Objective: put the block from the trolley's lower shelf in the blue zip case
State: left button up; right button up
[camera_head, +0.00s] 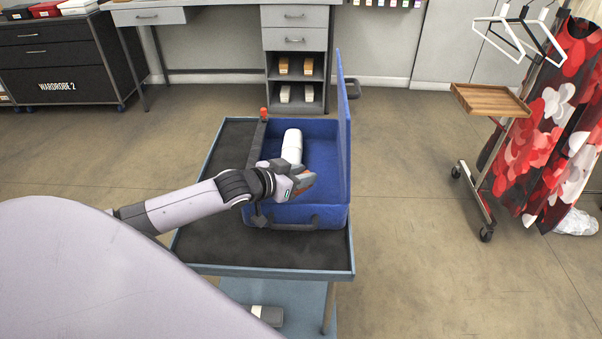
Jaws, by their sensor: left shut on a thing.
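The blue zip case (326,150) lies open on the trolley's top shelf (225,150), with its lid standing upright on the right. My left gripper (304,183) is over the front part of the case, shut on a small reddish-brown block that is mostly hidden by the fingers. I cannot tell whether the block touches the case floor. A white rounded thing (292,146) is in the case just behind the gripper. The trolley's lower shelf (300,300) shows in part, with a white and dark thing (268,314) on it. My right gripper is out of view.
The upright lid (345,130) walls off the case's right side. A small orange-topped thing (263,113) is at the trolley's back edge. A drawer desk (294,40) stands behind, and a clothes rack with a wooden tray (490,100) at right. The floor between is clear.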

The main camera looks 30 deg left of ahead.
pick_arm(q)
jog(key=shift+f, duration=0.3)
jog(key=o, duration=1)
jog(key=shift+o, duration=0.2)
jog(key=shift+r, duration=0.65)
jog(key=p+v, duration=0.1)
jog(key=v, duration=1.1)
jog(key=shift+p, duration=0.35)
jog(key=shift+s+f, duration=0.1)
jog(key=shift+f, duration=0.05)
